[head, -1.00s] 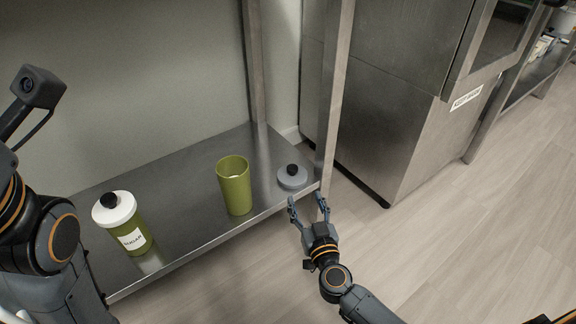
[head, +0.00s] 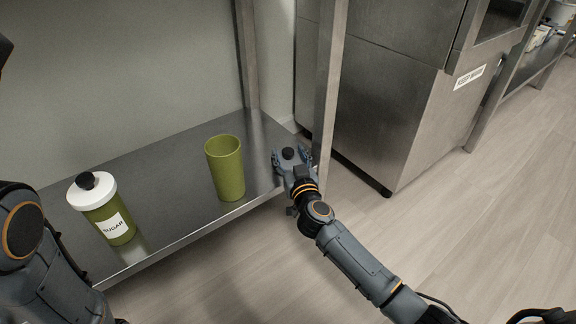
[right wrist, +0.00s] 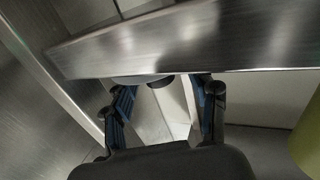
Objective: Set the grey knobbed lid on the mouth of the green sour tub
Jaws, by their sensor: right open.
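The grey lid with its black knob (head: 288,153) lies on the steel shelf near its right front corner, mostly hidden by my right gripper. My right gripper (head: 291,158) is open, with one finger on each side of the lid. In the right wrist view the fingers (right wrist: 168,98) stand apart, and a dark round part of the lid shows between them. The open green tub (head: 226,170) stands upright on the shelf, left of the lid. No label shows on it. Its side shows at the right wrist view's right edge (right wrist: 309,142). My left gripper is out of view.
A green tub labelled SUGAR (head: 108,212), with a white black-knobbed lid, stands on the shelf (head: 165,195) at the left. A steel post (head: 327,90) rises close to the right of the gripper. A steel cabinet (head: 385,120) stands behind it.

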